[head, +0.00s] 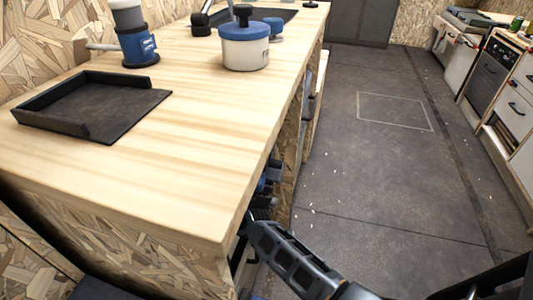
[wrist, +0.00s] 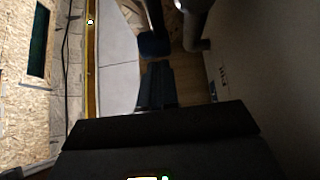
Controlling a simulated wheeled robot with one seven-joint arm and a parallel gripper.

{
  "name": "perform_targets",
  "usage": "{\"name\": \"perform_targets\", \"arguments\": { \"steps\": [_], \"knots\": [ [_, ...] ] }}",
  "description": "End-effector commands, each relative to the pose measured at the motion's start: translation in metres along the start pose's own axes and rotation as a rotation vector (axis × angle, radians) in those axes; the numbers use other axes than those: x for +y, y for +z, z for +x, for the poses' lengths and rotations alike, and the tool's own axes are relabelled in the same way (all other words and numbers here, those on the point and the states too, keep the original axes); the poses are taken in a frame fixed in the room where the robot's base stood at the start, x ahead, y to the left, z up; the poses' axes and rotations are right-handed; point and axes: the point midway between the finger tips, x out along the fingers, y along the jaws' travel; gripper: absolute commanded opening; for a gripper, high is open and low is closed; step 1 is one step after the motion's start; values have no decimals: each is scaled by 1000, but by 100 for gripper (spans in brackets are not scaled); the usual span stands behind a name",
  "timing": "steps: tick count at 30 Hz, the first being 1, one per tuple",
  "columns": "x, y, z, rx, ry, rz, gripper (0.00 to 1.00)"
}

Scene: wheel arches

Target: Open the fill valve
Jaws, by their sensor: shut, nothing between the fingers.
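In the wrist view a small label (wrist: 222,76), which seems to read "Fill", is on the pale panel at right. A grey pipe (wrist: 195,30) runs near it, and a dark blue part (wrist: 154,45), perhaps the valve handle, lies just beyond my fingertips. My gripper (wrist: 157,72) is shut and empty, its dark fingers together and pointing at the blue part. I cannot tell whether they touch. In the head view blue and dark fittings (head: 269,176) show under the counter's right edge. My arm reaches in below them; my fingertips are hidden there.
The wooden counter (head: 190,170) fills the left and overhangs the fittings. A black tray (head: 125,108), a blue-lidded pot (head: 245,48) and a blue-and-white device (head: 136,40) stand on it. The grey floor (head: 380,180) at right is clear up to the far cabinets (head: 488,75).

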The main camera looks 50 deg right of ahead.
Motion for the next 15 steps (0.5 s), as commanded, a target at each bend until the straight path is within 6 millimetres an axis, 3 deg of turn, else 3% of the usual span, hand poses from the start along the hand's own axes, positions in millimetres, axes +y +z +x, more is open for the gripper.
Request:
{"name": "perform_targets", "arguments": {
  "steps": [15],
  "knots": [
    [0,2,18,-1,0,0,0]
  ]
}}
